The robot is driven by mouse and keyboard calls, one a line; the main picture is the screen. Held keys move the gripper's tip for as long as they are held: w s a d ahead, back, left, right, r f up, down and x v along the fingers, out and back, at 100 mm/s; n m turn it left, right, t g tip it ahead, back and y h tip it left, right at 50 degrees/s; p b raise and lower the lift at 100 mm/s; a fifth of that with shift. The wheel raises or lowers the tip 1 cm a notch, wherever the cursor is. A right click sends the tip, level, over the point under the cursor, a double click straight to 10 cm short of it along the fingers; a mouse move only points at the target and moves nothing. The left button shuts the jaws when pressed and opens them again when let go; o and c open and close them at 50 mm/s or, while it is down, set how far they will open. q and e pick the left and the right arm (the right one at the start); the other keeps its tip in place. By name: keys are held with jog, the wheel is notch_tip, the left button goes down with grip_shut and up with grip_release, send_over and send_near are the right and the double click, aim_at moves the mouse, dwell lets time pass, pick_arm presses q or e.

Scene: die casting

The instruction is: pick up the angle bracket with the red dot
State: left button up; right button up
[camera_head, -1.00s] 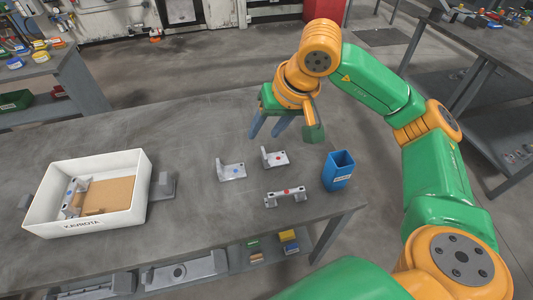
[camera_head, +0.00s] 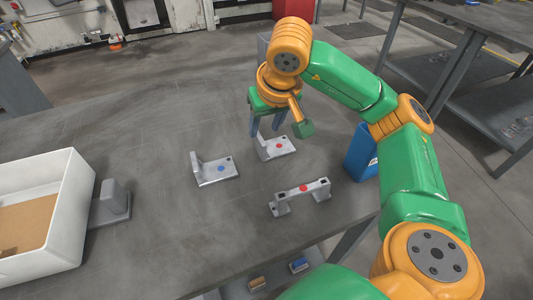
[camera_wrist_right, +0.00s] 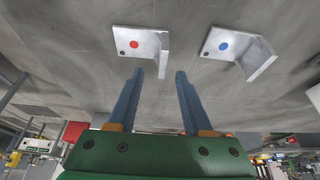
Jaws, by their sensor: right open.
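The angle bracket with the red dot (camera_head: 282,148) lies on the grey table, its flat plate with the dot facing up and its upright flange on the left. My right gripper (camera_head: 266,131) is open and empty at its far side, fingers pointing down, one partly overlapping the view of the flange. In the right wrist view the bracket (camera_wrist_right: 135,43) sits just beyond the open fingertips (camera_wrist_right: 160,73), with a gap visible. My left gripper is out of view.
An angle bracket with a blue dot (camera_head: 218,170) lies to the left. A bridge-shaped bracket with a red dot (camera_head: 301,194) stands in front. A blue bin (camera_head: 360,158) is to the right, partly behind my arm. A white box (camera_head: 70,215) and a grey fixture (camera_head: 113,200) are at left.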

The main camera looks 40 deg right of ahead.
aim_at(260, 138)
jog(key=x, duration=0.6)
jog(key=shift+w+a+f+p, duration=0.15)
jog(key=shift+w+f+p, duration=0.05)
jog(key=shift+f+p, duration=0.1)
jog(key=shift+r, duration=0.1)
grip_shut()
dwell(0.9)
